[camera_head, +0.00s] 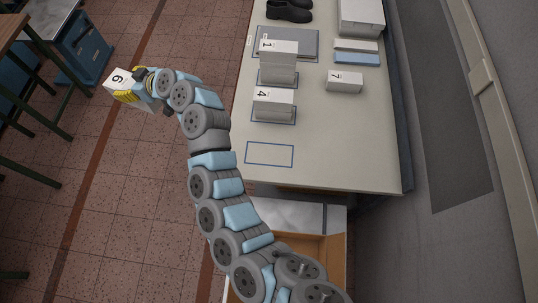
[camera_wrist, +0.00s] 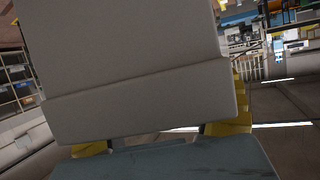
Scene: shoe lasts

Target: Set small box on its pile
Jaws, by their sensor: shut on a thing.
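My gripper (camera_head: 134,93) is shut on a pale box (camera_head: 118,78) with a black digit that reads as 6 in this picture. It holds the box over the tiled floor, left of the table and clear of it. In the wrist view the grey box (camera_wrist: 135,70) fills the middle, with yellow finger parts (camera_wrist: 228,128) at its lower edge. On the table, a box marked 1 (camera_head: 268,46) and a box marked 4 (camera_head: 273,96) stand on blue-outlined places. A box marked 7 (camera_head: 344,80) lies to their right. I cannot tell which pile belongs to the held box.
The pale table (camera_head: 340,150) has an empty blue-outlined rectangle (camera_head: 269,154) near its front edge. Black shoes (camera_head: 289,11), a white box (camera_head: 361,14) and flat white and blue pieces lie at its far end. An open drawer (camera_head: 320,246) is below the front. A blue bin (camera_head: 82,48) stands left.

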